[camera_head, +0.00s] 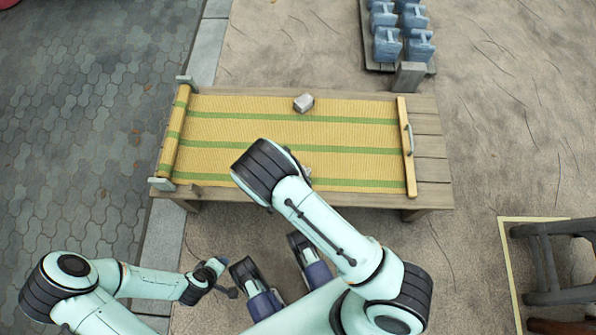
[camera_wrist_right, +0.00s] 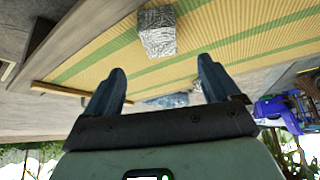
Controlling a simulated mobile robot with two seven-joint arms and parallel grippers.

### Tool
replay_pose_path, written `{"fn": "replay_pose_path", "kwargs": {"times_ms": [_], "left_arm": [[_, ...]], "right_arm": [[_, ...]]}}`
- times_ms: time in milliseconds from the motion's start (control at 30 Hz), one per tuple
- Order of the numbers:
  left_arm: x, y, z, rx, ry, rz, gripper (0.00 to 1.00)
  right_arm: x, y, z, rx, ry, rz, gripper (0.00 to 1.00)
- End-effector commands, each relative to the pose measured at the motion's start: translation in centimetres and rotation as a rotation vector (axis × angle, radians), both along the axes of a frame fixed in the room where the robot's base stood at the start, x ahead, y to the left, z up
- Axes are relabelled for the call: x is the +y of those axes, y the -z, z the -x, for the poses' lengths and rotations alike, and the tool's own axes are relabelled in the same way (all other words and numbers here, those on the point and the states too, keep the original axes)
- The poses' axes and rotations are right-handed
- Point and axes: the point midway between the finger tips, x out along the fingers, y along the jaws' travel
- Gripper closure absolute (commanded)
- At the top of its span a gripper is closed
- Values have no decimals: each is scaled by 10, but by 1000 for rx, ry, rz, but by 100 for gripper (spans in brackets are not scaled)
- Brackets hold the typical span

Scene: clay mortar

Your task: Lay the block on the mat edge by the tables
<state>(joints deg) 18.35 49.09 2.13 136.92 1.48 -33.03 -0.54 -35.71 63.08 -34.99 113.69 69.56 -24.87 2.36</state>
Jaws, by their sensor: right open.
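A small grey block (camera_head: 303,103) lies on the mat near its far long edge, right of the middle. The yellow mat (camera_head: 230,132) has green stripes and covers most of the low wooden table (camera_head: 428,148). In the right wrist view a rough grey block (camera_wrist_right: 157,32) sits on the mat, beyond the fingertips and apart from them. My right gripper (camera_wrist_right: 160,84) is open and empty; in the head view its own arm hides it. My left gripper (camera_head: 222,277) is off the table's near side, small and dark; its jaws are unclear.
A wooden bar with a handle (camera_head: 406,147) lies across the mat's right end; the left end is rolled (camera_head: 174,135). A small pale thing (camera_head: 307,172) shows beside my right arm. Blue weights (camera_head: 388,45) stand behind the table. A dark wooden stand (camera_head: 548,265) is at right.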

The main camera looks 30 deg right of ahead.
Motion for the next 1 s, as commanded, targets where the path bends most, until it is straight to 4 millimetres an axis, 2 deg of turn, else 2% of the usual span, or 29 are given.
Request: {"fn": "replay_pose_path", "kwargs": {"times_ms": [67, 167, 267, 367, 500, 600, 800, 1000], "left_arm": [[-2, -3, 3, 8, 4, 4, 57], [-3, -4, 5, 14, 7, 7, 57], [-3, -3, 6, 15, 7, 7, 57], [-3, -3, 6, 16, 6, 8, 57], [-3, -3, 6, 16, 6, 8, 57], [-3, -3, 6, 17, 6, 7, 57], [-3, -3, 6, 16, 6, 7, 57], [-3, -3, 6, 16, 6, 7, 57]], "right_arm": [[2, -6, 3, 1, -2, 0, 10], [-3, -2, 13, 33, -13, -5, 10], [-16, 15, 38, 118, -61, -33, 10], [-25, 33, 74, 217, -153, -107, 10], [-18, 44, 116, 284, -312, -261, 10], [-6, 39, 132, 272, -417, -363, 10], [11, 24, 143, 209, -554, -477, 10], [15, 20, 144, 190, -584, -496, 10]]}}
